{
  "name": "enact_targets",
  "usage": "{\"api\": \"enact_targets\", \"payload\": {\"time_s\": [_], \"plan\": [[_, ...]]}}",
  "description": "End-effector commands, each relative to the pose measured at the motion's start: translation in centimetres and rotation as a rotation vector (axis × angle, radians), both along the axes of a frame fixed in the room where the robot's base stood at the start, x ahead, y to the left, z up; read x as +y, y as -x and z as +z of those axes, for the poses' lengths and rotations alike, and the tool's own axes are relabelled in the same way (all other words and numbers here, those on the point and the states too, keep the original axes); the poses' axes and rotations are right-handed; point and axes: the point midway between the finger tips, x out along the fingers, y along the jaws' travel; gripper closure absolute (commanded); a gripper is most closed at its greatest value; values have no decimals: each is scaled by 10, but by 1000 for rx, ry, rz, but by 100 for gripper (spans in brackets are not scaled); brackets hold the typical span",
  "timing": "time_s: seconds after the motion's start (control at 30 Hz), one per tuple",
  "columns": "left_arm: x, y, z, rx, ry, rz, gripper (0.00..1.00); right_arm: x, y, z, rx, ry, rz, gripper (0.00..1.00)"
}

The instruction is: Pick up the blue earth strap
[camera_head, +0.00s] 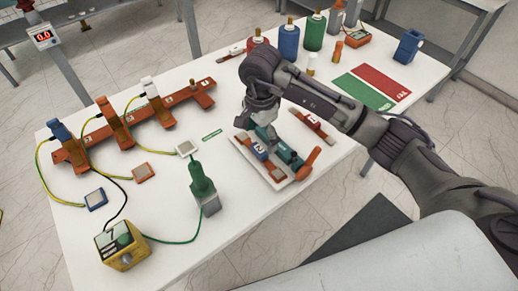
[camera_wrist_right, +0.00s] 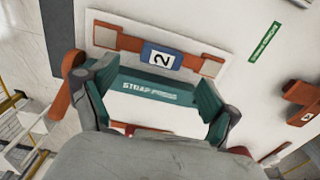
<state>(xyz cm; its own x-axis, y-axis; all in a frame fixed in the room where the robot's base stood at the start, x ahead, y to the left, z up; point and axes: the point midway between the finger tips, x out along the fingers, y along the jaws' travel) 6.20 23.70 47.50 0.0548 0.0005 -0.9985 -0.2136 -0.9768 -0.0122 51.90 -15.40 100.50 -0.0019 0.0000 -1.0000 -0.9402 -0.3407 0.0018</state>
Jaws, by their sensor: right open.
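In the right wrist view the blue block (camera_wrist_right: 161,57) is upper centre, just beyond my fingertips. My right gripper (camera_head: 273,140) is over the tray, its fingers apart. In the right wrist view my right gripper (camera_wrist_right: 158,80) has teal fingers on either side of a teal strip with white lettering (camera_wrist_right: 150,90). No strap is seen between the fingers. Contact with the tray cannot be told. My left gripper is not in view.
An orange-red handle (camera_head: 308,163) lies at the tray's edge. A red strip marked "1" (camera_head: 315,122) lies behind. An orange rack with cabled clamps (camera_head: 130,125) is on the left, near a green tool (camera_head: 202,182) and yellow box (camera_head: 120,244).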

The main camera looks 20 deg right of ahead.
Motion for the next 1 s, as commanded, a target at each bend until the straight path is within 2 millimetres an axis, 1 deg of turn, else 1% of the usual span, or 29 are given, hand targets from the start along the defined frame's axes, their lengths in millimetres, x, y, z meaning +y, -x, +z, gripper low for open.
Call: {"api": "enact_targets", "payload": {"time_s": [0.1,0.2,0.3,0.4,0.5,0.73,0.97,1.0], "plan": [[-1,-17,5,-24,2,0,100,1,0,-6,1,0,0,12],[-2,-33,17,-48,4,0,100,2,1,-17,5,-1,0,12],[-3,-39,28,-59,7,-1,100,4,1,-32,6,0,0,12],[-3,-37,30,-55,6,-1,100,3,0,-47,3,0,0,12],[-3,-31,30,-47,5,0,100,3,0,-54,1,0,-1,12],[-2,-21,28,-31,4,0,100,3,-1,-56,-1,0,0,12],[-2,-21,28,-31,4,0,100,3,-1,-56,-1,0,0,51],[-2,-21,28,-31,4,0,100,3,-1,-56,-1,0,0,57]]}}
